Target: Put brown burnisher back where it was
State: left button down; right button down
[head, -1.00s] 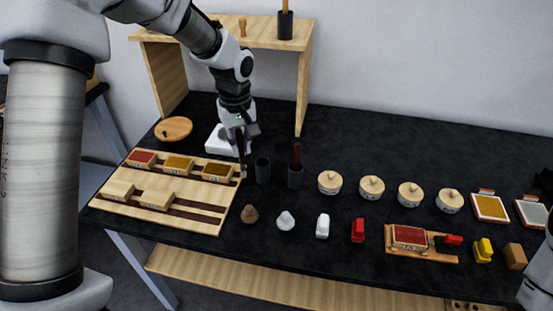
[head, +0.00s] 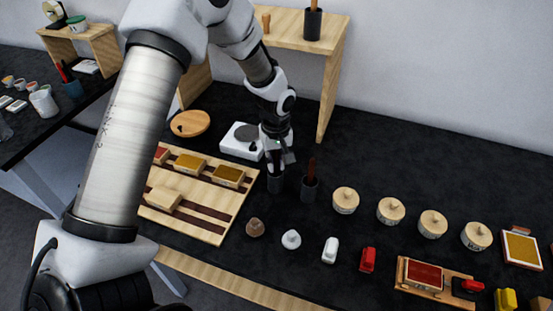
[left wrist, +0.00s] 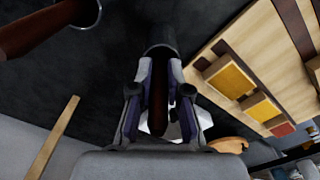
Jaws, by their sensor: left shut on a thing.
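My left gripper (head: 278,160) points down over a dark cup (head: 276,184). In the left wrist view, my left gripper (left wrist: 158,95) is shut on the brown burnisher (left wrist: 158,100), whose dark brown length shows between the fingers. The burnisher runs toward the mouth of the dark cup (left wrist: 161,40); how far it is inside is hidden. A second dark cup (head: 310,190) stands just to the right with a reddish-brown handle (head: 311,168) upright in it. That handle also shows in the left wrist view (left wrist: 40,30). My right gripper is not in view.
A wooden board (head: 215,218) with coloured blocks lies left of the cups. Lidded pots (head: 346,200) stand right. A wooden shelf (head: 330,90) rises behind.

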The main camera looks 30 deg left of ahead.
pick_arm(q)
jog(key=shift+s+r, duration=0.1)
jog(key=shift+r, duration=0.15)
jog(key=shift+s, duration=0.2)
jog(key=shift+w+f, duration=0.2)
jog(key=shift+f, duration=0.25)
jog(key=c, duration=1.1)
grip_release()
jog(key=shift+w, duration=0.15)
jog(key=shift+c, duration=0.2)
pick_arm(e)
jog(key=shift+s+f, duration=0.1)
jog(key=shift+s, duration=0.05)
pick_arm(q)
jog(key=shift+s+r, duration=0.1)
jog(key=shift+s, duration=0.1)
